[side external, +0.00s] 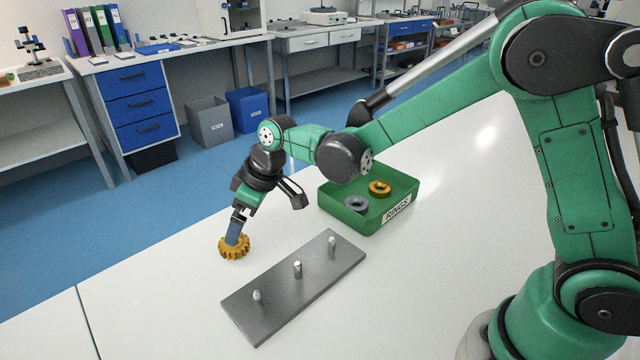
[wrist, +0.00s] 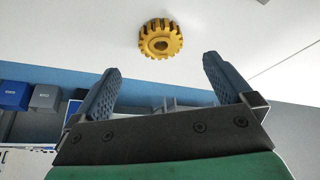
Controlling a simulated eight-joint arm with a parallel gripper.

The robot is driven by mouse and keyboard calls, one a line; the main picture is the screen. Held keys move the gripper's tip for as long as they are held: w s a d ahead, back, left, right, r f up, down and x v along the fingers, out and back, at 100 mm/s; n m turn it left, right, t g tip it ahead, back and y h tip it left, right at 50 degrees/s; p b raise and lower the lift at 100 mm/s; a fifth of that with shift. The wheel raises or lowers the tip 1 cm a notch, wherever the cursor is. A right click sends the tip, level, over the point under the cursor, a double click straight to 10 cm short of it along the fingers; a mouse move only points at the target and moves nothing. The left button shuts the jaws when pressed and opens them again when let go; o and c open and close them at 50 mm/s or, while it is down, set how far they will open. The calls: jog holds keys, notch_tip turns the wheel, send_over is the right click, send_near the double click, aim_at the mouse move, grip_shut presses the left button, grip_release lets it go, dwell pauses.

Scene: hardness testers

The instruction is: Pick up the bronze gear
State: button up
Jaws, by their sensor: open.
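The bronze gear (side external: 234,248) is a golden toothed disc with a central hole, lying on the white table to the left of the grey peg plate. In the wrist view the gear (wrist: 160,39) shows at top centre, beyond my fingertips and roughly in line with the gap between them. My gripper (side external: 238,233) is tilted down just over the gear in the side view, and its fingers overlap the gear's upper edge there. In the wrist view my gripper (wrist: 165,75) has its two blue fingers spread wide with nothing between them. I cannot tell whether a finger touches the gear.
A grey plate (side external: 270,312) with three upright pegs lies to the right of the gear. A green bin (side external: 345,217) labelled RINGS stands behind it, holding a grey ring (side external: 356,204) and a golden ring (side external: 380,188). The white table (side external: 150,290) is clear left of the gear.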

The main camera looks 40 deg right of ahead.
jog(key=shift+x, duration=3.1)
jog(key=shift+r, duration=0.1)
jog(key=c, duration=1.5)
jog(key=shift+r, duration=0.1)
